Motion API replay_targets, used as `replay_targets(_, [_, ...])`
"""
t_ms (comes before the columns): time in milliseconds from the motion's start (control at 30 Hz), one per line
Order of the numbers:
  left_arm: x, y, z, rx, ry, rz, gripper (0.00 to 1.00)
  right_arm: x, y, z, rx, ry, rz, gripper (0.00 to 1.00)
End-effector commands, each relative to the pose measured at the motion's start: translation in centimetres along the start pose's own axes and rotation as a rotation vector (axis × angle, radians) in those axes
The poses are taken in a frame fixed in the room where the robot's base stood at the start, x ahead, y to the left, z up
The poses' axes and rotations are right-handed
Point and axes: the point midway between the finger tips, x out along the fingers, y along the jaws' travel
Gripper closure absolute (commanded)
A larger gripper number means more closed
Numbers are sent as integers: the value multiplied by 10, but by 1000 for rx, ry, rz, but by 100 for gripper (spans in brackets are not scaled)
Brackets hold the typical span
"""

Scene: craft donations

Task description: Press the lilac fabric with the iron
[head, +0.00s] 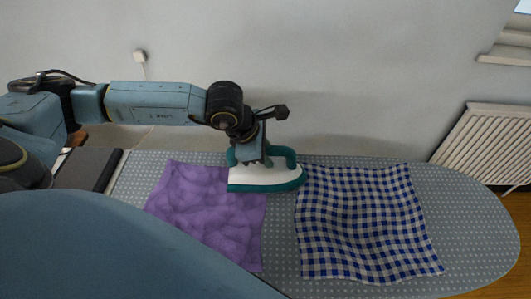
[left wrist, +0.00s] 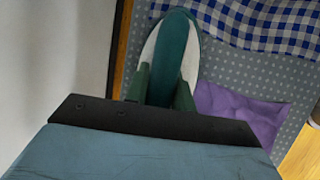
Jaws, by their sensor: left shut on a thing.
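The iron (head: 264,180) has a white body with teal trim and handle. My left gripper (head: 256,148) is shut on its handle from above. The iron's tip points right, and it appears level over the upper right corner of the lilac fabric (head: 200,208), reaching towards the checked cloth. I cannot tell whether its sole touches the fabric. The lilac fabric looks wrinkled and lies flat on the board. In the left wrist view, the iron (left wrist: 176,40) is between my fingers and the lilac fabric (left wrist: 238,112) is to its right. My right gripper is not in view.
The grey dotted ironing board (head: 473,225) has free room at its rounded right end. A blue and white checked cloth (head: 365,225) lies right of the lilac fabric. A dark flat surface (head: 88,168) is at the board's left end. A radiator (head: 490,145) stands behind right.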

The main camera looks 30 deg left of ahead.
Motion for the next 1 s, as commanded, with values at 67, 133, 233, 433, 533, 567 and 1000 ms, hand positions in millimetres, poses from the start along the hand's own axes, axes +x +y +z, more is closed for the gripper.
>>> replay_targets(67, [0,0,-2,0,4,-2,100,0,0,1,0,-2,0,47])
replay_targets(133, [-2,-1,-7,-1,7,-2,100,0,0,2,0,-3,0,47])
replay_targets(233, [-4,-1,-16,-2,10,-3,100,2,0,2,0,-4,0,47])
replay_targets(433, [-10,-2,-32,-2,12,-4,100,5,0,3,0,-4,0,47])
replay_targets(533, [-13,-2,-40,-2,12,-5,100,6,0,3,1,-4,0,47])
replay_targets(567, [-14,-2,-43,-1,13,-5,100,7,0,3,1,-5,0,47])
replay_targets(1000, [-28,-2,-79,-3,17,-8,100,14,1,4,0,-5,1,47])
